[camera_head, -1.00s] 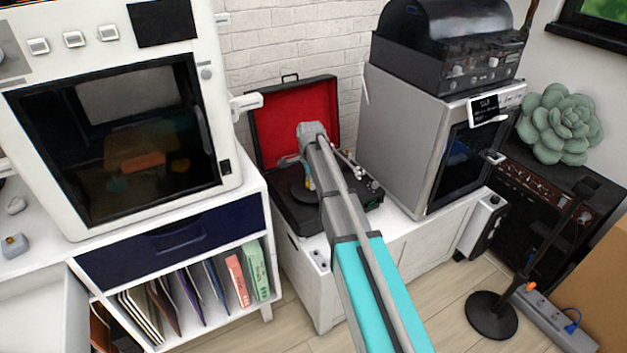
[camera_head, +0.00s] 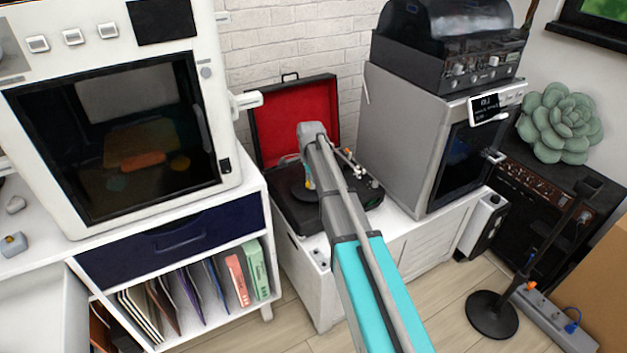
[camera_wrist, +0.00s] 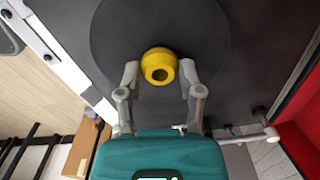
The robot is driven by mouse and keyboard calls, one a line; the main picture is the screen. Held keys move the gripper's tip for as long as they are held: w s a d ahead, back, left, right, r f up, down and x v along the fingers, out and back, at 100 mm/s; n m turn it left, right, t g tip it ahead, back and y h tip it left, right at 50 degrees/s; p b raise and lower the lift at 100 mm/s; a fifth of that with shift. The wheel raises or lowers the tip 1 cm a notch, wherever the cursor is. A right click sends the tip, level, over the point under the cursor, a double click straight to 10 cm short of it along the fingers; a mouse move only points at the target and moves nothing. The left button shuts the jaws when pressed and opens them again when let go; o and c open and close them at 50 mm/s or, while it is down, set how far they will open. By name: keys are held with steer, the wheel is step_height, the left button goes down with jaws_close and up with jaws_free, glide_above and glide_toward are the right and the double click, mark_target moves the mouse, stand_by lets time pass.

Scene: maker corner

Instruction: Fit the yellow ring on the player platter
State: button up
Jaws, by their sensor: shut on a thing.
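The yellow ring (camera_wrist: 153,55) is between my gripper's two fingertips (camera_wrist: 159,77) in the wrist view, its hole showing towards the camera. The dark round platter (camera_wrist: 205,30) of the player lies behind the ring in that view. I cannot tell whether the ring touches the platter, and the platter's centre is hidden by the ring. In the head view, the open player (camera_head: 300,217) with its red-lined lid (camera_head: 307,120) stands on a white cabinet. My arm reaches over it and hides much of the platter and ring.
A tonearm (camera_head: 347,158) is on the player's right side, close to my arm. A grey-sided machine (camera_head: 400,135) stands to the right of the player. A large white machine with a dark window (camera_head: 120,150) stands to the left. The raised lid is behind the player.

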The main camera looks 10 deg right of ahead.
steer(key=shift+f+b, duration=0.45)
steer(key=o, duration=0.5)
steer(key=shift+o, duration=0.2)
steer(key=shift+r, duration=0.1)
steer(key=shift+s+r+p, duration=0.15)
steer(key=shift+r+p, duration=1.45)
steer(key=shift+p, duration=0.1)
step_height(320, 180, up, 8)
steer(key=p, duration=0.7)
steer(key=shift+f+p, duration=0.15)
steer(key=shift+p, duration=0.25)
steer(key=shift+s, duration=0.1)
